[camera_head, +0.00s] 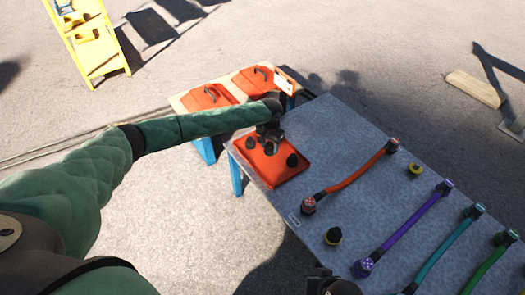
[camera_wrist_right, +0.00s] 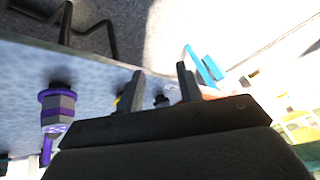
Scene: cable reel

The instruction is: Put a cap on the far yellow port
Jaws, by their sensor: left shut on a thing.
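The far yellow port (camera_head: 415,169) stands on the grey table beyond the red cable, small in the head view. The near yellow port (camera_head: 333,236) has a black top and stands by the front edge. My left gripper (camera_head: 268,134) is over the orange tray (camera_head: 279,178), shut on what looks like a black cap, mostly hidden by the dark fingers. Another black cap (camera_head: 292,160) sits in the tray, apart from the gripper. My right gripper (camera_wrist_right: 163,86) has its fingers spread with nothing between them; its dark body (camera_head: 333,286) shows at the bottom of the head view.
Red (camera_head: 355,175), purple (camera_head: 410,222), teal (camera_head: 445,245) and green (camera_head: 485,268) cables lie across the table (camera_head: 330,130). Orange lidded boxes (camera_head: 207,96) stand beyond it on a separate bench. A purple connector (camera_wrist_right: 57,105) shows left of the right fingers in the wrist view.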

